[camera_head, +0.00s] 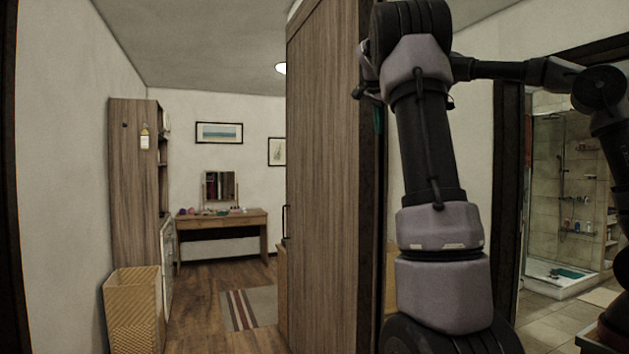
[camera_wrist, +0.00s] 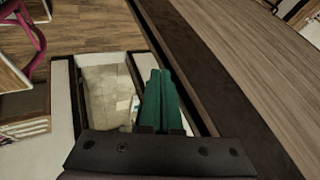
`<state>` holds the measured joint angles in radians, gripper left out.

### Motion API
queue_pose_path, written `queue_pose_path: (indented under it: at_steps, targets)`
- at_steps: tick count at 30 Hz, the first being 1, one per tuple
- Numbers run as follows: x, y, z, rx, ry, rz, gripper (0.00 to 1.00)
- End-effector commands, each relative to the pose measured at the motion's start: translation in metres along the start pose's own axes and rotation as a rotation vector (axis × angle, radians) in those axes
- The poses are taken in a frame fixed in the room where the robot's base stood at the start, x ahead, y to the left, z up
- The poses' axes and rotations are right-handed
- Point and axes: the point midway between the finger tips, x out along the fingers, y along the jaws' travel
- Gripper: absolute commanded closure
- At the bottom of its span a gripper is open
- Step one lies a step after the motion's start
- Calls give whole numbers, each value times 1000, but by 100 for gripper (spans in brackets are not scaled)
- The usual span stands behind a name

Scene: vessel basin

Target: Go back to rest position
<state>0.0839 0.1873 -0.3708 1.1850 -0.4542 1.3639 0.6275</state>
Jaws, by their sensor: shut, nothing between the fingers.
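My gripper (camera_wrist: 161,72) shows in the wrist view, with its two green fingers side by side and touching. Nothing is held between them. The fingers lie over a dark door frame edge in the picture, and I cannot tell how far they are from it. In the head view my arm stands upright right of centre, bends at the top and reaches to the right edge. The gripper's fingers cannot be made out clearly there.
A wooden door panel (camera_head: 323,180) stands close left of my arm. A doorway at right shows a glass shower (camera_head: 566,190). At left are a wicker basket (camera_head: 133,308), a tall cabinet (camera_head: 132,190) and a desk (camera_head: 245,219). Wood floor (camera_head: 195,290) and a striped rug (camera_head: 262,305) lie between.

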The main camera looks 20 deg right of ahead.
Motion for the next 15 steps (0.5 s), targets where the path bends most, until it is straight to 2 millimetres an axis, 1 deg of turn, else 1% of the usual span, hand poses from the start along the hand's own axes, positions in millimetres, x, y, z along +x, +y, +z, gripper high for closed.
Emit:
queue_pose_path:
  at_steps: [2,5,8,11,12,14,15]
  targets:
    - [0,0,0,0,0,0,100]
    - [-5,4,6,-15,-14,-9,100]
    - [-15,17,27,-65,-61,-36,100]
    - [-31,40,65,-156,-132,-86,100]
    - [-39,52,84,-201,-164,-111,100]
    - [-50,71,115,-273,-206,-150,100]
    - [-57,84,136,-320,-232,-176,100]
